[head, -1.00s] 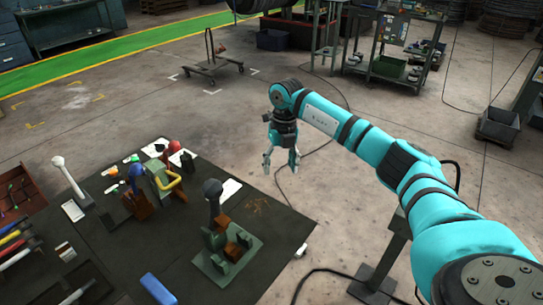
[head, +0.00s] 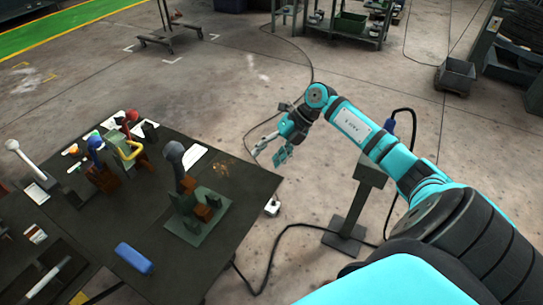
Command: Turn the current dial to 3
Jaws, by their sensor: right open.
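I cannot make out a current dial or any numbers in the head view. Several levers stand on the dark table (head: 110,214): a white-knobbed lever (head: 24,160) at the left, a group with blue, red and yellow parts (head: 112,158), and a grey-knobbed lever (head: 178,166) on a green base plate (head: 200,226). My right gripper (head: 268,156) is open and empty, in the air off the table's right edge. It appears apart from everything on the table. My left gripper is not in view.
A dark post with a box top (head: 368,172) stands on the floor under my right arm, with cables around it. A blue block (head: 133,258) lies at the table's front. Shelving (head: 350,22) and a grey bin (head: 455,76) stand farther back. The floor between is mostly clear.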

